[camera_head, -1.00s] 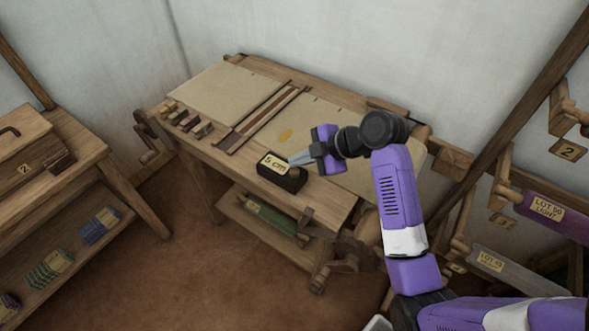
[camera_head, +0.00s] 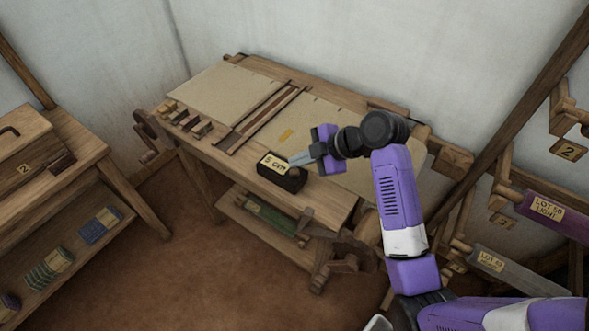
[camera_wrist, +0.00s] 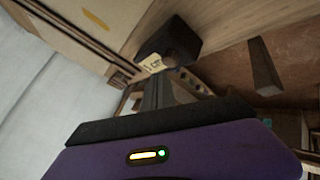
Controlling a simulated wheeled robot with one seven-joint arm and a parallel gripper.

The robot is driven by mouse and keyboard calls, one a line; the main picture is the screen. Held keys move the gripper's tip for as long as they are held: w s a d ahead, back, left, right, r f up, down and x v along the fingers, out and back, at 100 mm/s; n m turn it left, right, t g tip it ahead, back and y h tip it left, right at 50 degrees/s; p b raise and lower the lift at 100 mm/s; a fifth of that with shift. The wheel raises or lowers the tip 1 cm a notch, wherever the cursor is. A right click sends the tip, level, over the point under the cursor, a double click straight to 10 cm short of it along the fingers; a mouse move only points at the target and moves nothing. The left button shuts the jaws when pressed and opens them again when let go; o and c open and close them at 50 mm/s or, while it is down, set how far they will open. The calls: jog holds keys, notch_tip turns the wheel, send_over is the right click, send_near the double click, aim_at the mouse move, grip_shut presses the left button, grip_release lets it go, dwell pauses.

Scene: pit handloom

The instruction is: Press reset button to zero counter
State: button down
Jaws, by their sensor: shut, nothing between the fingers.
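The counter is a small black box (camera_head: 279,178) with a pale "5 cm" label (camera_head: 273,165), standing at the front edge of the loom's wooden top. It also shows in the wrist view (camera_wrist: 176,38), with its label partly in sight. My gripper (camera_head: 291,161) is shut and empty, its grey fingertips at the upper back of the box, by the label's right end. In the wrist view the shut fingers (camera_wrist: 160,88) point at the label side of the box. I cannot tell whether they touch it.
The loom top (camera_head: 222,160) bears cloth panels and several small wooden blocks (camera_head: 188,122) at its left. A green roll (camera_head: 268,217) lies on the shelf below. A wooden bracket (camera_head: 335,245) stands at the front right. Labelled rolls (camera_head: 545,213) hang at the right.

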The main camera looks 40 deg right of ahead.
aim_at(298, 172)
jog(key=shift+f, duration=0.35)
jog(key=shift+f+b, duration=0.65)
jog(key=shift+b, duration=0.05)
dwell(0.6)
jog(key=shift+r, duration=0.15)
jog(key=shift+r+p, duration=0.8)
jog(key=shift+r, duration=0.15)
jog(key=shift+r+p, duration=1.9)
jog(key=shift+r, duration=0.6)
